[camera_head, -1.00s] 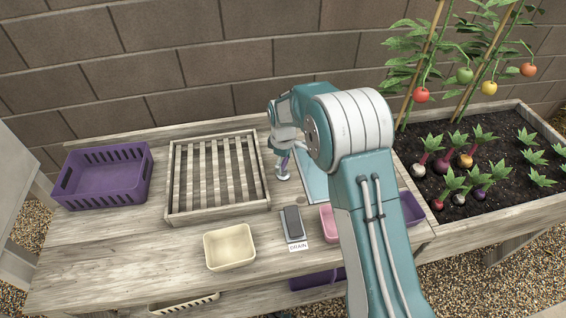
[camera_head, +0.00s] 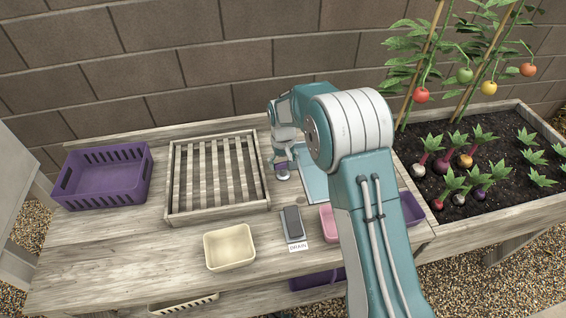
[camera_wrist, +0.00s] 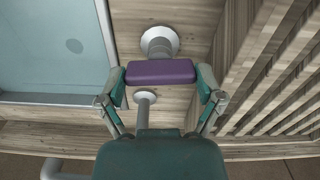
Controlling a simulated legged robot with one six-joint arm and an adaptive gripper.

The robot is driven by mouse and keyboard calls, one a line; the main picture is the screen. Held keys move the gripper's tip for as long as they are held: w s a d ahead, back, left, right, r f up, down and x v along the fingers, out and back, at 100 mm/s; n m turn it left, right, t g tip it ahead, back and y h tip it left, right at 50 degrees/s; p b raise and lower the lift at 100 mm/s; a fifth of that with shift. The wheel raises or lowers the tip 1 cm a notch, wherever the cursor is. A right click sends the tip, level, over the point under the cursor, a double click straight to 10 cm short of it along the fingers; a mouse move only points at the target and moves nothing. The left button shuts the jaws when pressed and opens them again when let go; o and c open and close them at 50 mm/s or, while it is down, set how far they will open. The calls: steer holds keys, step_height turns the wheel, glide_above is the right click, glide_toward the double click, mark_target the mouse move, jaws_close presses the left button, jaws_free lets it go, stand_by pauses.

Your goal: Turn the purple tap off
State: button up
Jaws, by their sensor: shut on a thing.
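The purple tap's handle (camera_wrist: 160,72) is a flat purple bar lying crosswise in the wrist view. My gripper (camera_wrist: 162,80) has one finger at each end of the bar and is shut on it. A pale round tap base (camera_wrist: 160,40) shows just beyond the bar, and another pale round fitting (camera_wrist: 146,97) shows on the near side. In the head view my gripper (camera_head: 283,160) is at the tap, between the slatted rack and the basin.
The slatted wooden rack (camera_head: 173,190) stands left of the tap, and the blue-grey basin (camera_wrist: 60,45) lies on its other side. A drain pedal (camera_head: 293,223), a cream tub (camera_head: 230,247) and a purple crate (camera_head: 102,188) are on the bench. A planted bed (camera_head: 520,212) is at right.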

steer(key=shift+w+m, duration=0.1)
steer(key=shift+m, duration=0.4)
steer(key=o, duration=0.9)
steer(key=shift+c, duration=0.2)
steer(key=shift+a, duration=0.1)
step_height(320, 180, up, 12)
steer(key=shift+f, duration=0.15)
